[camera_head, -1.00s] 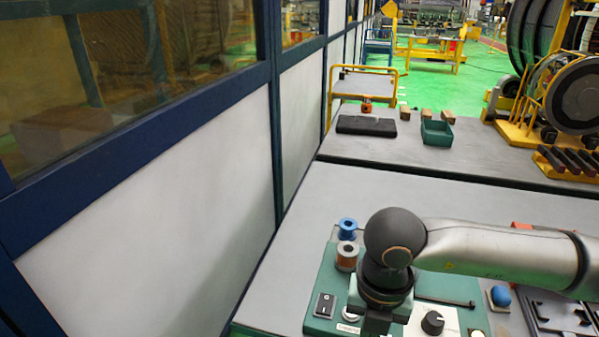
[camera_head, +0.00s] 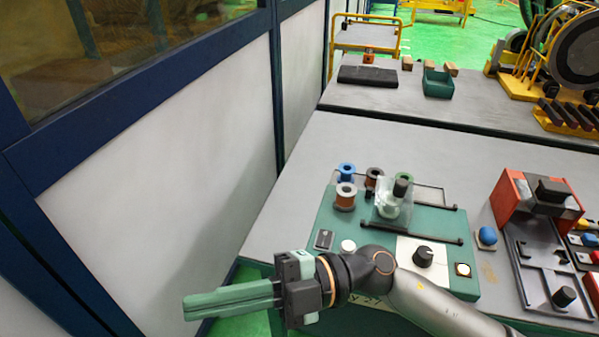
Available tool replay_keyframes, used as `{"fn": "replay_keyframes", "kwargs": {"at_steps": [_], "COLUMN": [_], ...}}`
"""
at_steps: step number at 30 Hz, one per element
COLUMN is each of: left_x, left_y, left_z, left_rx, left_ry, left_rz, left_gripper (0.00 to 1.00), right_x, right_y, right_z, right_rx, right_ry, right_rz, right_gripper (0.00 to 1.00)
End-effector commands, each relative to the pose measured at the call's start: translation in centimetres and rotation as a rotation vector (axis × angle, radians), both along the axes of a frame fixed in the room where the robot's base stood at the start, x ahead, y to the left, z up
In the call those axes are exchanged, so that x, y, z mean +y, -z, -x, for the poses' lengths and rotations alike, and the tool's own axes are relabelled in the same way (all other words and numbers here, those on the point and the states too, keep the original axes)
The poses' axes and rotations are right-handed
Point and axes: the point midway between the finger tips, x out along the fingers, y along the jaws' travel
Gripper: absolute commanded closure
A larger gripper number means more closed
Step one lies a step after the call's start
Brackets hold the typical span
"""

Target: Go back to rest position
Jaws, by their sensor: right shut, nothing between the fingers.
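My right gripper (camera_head: 232,300) is in front of the table, left of the green winding machine, with its green fingers together and pointing left. Nothing is between the fingers. My right arm comes in from the lower right and covers the machine's front edge. The green winding machine (camera_head: 330,217) stands on the grey table (camera_head: 300,175), with spools (camera_head: 345,196), a clear cover (camera_head: 393,205) and a black knob (camera_head: 423,257) on top. My left gripper is not in view.
A white and blue wall (camera_head: 160,170) runs along the left, close to my gripper. A red and black fixture (camera_head: 512,197) stands on the table at right. A green bin (camera_head: 438,84) and a black mat (camera_head: 368,76) lie on the rear table.

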Motion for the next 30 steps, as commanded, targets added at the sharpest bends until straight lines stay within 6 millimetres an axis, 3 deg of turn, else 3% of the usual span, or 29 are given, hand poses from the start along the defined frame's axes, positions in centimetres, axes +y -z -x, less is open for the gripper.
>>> {"fn": "replay_keyframes", "kwargs": {"at_steps": [4, 7, 11, 14, 17, 19, 24, 27, 30], "left_x": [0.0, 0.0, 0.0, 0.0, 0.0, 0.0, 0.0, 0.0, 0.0], "left_y": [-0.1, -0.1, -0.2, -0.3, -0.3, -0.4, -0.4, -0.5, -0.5], "left_z": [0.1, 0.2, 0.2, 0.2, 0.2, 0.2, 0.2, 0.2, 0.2], "left_rx": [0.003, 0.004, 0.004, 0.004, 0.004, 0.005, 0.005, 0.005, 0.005], "left_ry": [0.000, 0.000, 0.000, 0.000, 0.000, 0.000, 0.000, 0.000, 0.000], "left_rz": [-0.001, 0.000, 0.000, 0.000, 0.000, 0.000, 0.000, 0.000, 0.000], "left_gripper": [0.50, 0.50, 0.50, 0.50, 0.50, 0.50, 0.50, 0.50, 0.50], "right_x": [-1.5, -4.0, -8.4, -12.4, -16.2, -18.6, -23.2, -25.0, -26.0], "right_y": [-1.2, 0.4, 5.7, 11.9, 18.4, 22.9, 32.0, 35.4, 37.4], "right_z": [-5.4, -9.6, -14.0, -15.6, -15.1, -13.7, -8.1, -4.7, -2.2], "right_rx": [0.233, 0.390, 0.605, 0.779, 0.937, 1.041, 1.264, 1.358, 1.420], "right_ry": [0.284, 0.507, 0.814, 1.046, 1.244, 1.357, 1.554, 1.617, 1.651], "right_rz": [-0.229, -0.316, -0.346, -0.301, -0.213, -0.134, 0.082, 0.190, 0.265], "right_gripper": [1.00, 1.00, 1.00, 1.00, 1.00, 1.00, 1.00, 1.00, 1.00]}}
